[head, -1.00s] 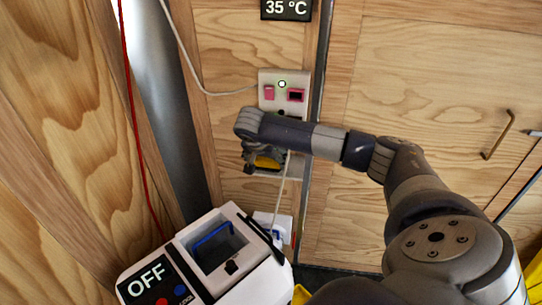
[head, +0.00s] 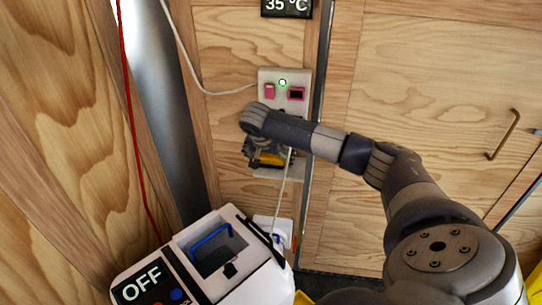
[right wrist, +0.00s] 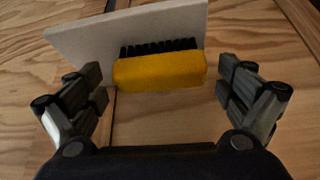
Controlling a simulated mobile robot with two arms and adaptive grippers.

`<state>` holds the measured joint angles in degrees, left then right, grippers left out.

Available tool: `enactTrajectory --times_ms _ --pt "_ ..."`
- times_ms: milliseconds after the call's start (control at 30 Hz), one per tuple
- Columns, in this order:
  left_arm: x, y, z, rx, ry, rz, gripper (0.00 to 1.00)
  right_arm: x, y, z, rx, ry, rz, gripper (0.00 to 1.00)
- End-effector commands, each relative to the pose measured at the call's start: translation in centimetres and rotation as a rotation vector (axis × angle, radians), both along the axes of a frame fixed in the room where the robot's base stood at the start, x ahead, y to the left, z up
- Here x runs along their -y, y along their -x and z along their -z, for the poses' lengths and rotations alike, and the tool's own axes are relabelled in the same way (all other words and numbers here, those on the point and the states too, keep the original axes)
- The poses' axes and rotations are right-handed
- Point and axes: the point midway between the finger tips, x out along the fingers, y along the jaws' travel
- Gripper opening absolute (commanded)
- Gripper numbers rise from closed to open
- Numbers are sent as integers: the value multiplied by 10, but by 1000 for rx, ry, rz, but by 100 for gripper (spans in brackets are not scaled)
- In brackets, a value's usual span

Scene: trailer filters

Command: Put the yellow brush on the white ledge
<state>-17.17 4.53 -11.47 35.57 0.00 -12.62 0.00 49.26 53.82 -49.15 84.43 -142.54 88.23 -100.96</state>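The yellow brush (head: 268,160) has a yellow back and black bristles. In the right wrist view, the brush (right wrist: 160,72) lies with its bristles toward the white ledge (right wrist: 85,42) and overlaps its lower edge in the picture. The white ledge also shows on the wooden wall in the head view (head: 294,167), below the socket panel. My right gripper (right wrist: 160,85) is open, its fingers on either side of the brush with a visible gap at each end. In the head view, my right wrist partly hides the brush and ledge. My left gripper is not in view.
A socket panel (head: 284,86) with a pink switch is on the wall just above my right wrist. A white cable hangs past the ledge. A white box marked OFF (head: 205,258) stands below, and a red cord (head: 133,125) hangs at left.

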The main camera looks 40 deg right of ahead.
Motion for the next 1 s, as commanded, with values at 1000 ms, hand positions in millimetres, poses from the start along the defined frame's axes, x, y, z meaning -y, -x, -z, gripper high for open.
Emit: enactTrajectory --times_ms 1000 --pt "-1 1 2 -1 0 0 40 -49 29 -102 1 0 0 97"
